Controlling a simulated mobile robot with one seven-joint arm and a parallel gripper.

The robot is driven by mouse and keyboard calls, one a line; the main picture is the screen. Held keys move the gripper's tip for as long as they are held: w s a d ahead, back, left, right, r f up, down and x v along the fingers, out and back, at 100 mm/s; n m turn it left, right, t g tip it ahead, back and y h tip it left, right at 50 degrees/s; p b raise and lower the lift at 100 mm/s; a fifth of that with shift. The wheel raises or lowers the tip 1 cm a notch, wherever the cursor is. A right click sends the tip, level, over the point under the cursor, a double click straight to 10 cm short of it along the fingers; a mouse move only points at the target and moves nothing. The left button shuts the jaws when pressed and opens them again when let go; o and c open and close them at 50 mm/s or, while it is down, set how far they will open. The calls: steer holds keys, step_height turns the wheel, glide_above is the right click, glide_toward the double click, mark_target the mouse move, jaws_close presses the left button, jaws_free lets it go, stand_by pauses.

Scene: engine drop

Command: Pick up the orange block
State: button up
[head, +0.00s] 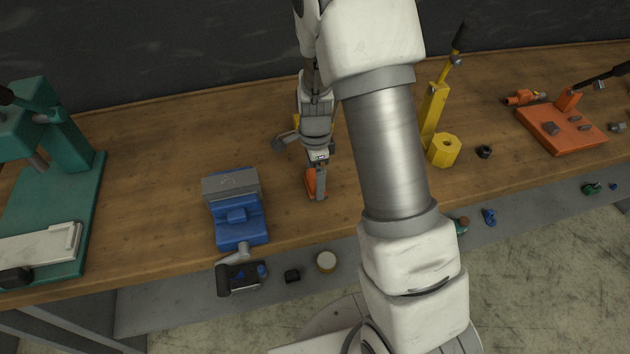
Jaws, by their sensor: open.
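An orange block (309,180) is on the wooden workbench, near its front edge, partly hidden by my gripper. My gripper (317,190) points down at it, and a grey finger shows just to the right of the orange. The jaws are open. I cannot tell from this view whether the block sits between the fingers or whether they touch it.
A blue vise (236,212) stands left of my gripper and a green press (75,190) at the far left. A yellow hex piece (443,150), a dark nut (485,152) and an orange base plate (562,132) are to the right. The bench (150,150) is clear at back left.

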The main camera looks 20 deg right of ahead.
steer(key=c, duration=1.4)
steer(key=shift+w+r, duration=0.1)
steer(key=shift+r, duration=0.45)
steer(key=r, duration=0.2)
steer(key=d+r, duration=0.1)
steer(key=shift+d+r, duration=0.1)
steer(key=shift+r, duration=0.25)
steer(key=s+d+r, duration=0.1)
steer(key=d+r, duration=0.1)
steer(key=d, duration=0.1)
steer(key=s+d+r, duration=0.1)
steer(key=d+r, duration=0.1)
steer(key=d, duration=0.1)
steer(key=d+r, duration=0.2)
steer(key=d, duration=0.2)
steer(key=shift+s+d+r+b, duration=0.1)
steer(key=shift+s+b, duration=0.25)
steer(key=shift+s, duration=0.05)
